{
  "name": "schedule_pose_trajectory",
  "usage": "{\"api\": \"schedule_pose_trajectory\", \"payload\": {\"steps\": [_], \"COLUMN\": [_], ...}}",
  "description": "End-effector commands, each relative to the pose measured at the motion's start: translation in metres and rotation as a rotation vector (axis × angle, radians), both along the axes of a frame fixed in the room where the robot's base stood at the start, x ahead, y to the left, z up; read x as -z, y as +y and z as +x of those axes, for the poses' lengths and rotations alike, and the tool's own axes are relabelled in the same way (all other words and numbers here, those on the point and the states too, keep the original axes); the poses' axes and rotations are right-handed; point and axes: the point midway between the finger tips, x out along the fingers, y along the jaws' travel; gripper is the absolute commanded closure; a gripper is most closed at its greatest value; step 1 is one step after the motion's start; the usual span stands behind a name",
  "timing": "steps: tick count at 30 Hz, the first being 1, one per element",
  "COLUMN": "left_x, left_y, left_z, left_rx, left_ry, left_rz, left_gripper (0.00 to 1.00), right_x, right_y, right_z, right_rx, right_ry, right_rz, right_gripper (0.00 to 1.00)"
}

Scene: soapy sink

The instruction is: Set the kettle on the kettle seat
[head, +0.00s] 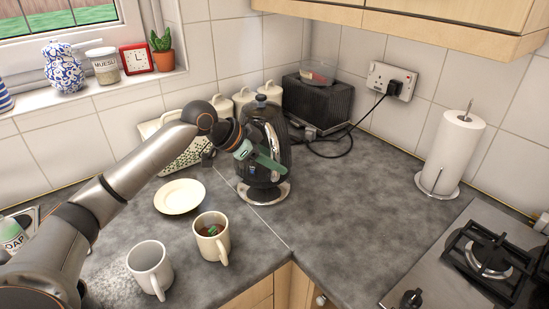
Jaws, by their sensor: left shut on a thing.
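The kettle (258,120), dark with a pale curved handle, stands upright at the back of the counter, in front of the black bread-bin-like box. My left gripper (264,160) reaches in from the left and is shut on the kettle at its handle side; the gripper's green parts hide some of the handle. The kettle seat (281,192), a pale round base, shows directly under the kettle. I cannot tell from this view whether the kettle's bottom touches the seat or is slightly above it. My right gripper is not in view.
A cream plate (180,197), a mug with dark contents (211,238) and a grey-white mug (150,267) stand left of the kettle. A black box (318,103) and cream canisters (243,100) are behind. A paper towel roll (455,150) and hob (480,262) are right. The counter between is clear.

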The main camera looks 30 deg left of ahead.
Motion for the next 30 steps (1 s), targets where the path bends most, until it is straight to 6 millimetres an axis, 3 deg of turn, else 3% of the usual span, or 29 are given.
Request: {"api": "schedule_pose_trajectory", "payload": {"steps": [11, 30], "left_x": [0.019, 0.026], "left_y": [0.001, 0.001], "left_z": [0.002, 0.002], "left_rx": [0.001, 0.0], "left_ry": [-0.017, -0.019], "left_rz": [0.002, 0.002], "left_gripper": [1.0, 1.0], "right_x": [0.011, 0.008], "right_y": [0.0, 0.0], "right_z": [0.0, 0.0], "right_rx": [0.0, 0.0], "right_ry": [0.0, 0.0], "right_rz": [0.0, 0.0], "right_gripper": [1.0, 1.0]}}
